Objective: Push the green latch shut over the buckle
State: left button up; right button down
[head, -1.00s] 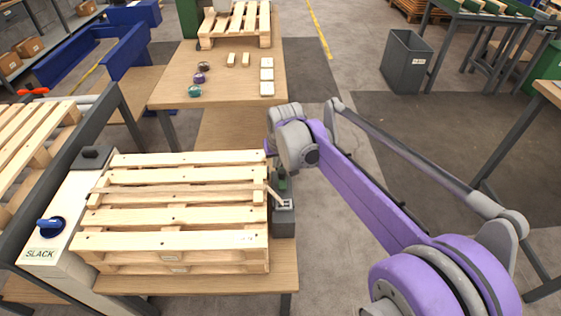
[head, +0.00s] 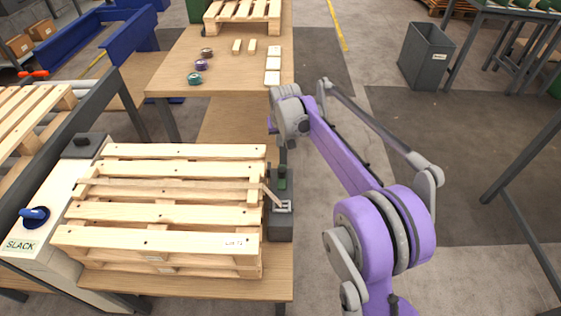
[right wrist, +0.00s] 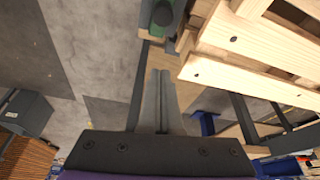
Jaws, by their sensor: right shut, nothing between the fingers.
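The green latch (head: 282,178) stands on a dark grey block (head: 281,228) at the right edge of the wooden pallet (head: 165,213). The metal buckle (head: 282,206) lies on the block, nearer to me than the latch, and the tan strap (head: 180,184) runs from it across the pallet. The latch appears raised, not lying over the buckle. My right gripper (head: 283,157) is just beyond and above the latch, shut and empty. In the right wrist view its closed fingers (right wrist: 162,75) point toward the latch (right wrist: 165,15), with a visible gap. My left gripper is out of view.
A pale console marked SLACK with a blue knob (head: 35,215) stands left of the pallet. Behind is a wooden table (head: 215,85) with tape rolls and small blocks. A grey bin (head: 425,57) stands on the floor at the right, where there is free room.

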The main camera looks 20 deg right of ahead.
aim_at(279, 180)
jog(key=b+x, duration=0.2)
jog(key=x, duration=0.7)
jog(key=shift+w+f, duration=0.15)
jog(key=shift+f, duration=0.15)
jog(key=shift+f+b, duration=0.3)
jog(key=shift+f, duration=0.05)
jog(key=shift+s+a+r, duration=0.1)
jog(key=shift+s+a, duration=0.15)
jog(key=shift+s, duration=0.65)
jog(key=shift+s+a+r, duration=0.1)
jog(key=shift+s+a, duration=0.15)
jog(key=shift+s, duration=0.7)
jog(key=shift+s, duration=0.1)
jog(key=s, duration=0.1)
jog(key=s+a, duration=0.1)
jog(key=s, duration=0.1)
jog(key=s+a, duration=0.1)
jog(key=shift+s+a+p, duration=0.15)
jog(key=shift+s+p, duration=0.2)
jog(key=shift+s, duration=0.05)
jog(key=shift+a+f, duration=0.1)
jog(key=shift+s, duration=0.1)
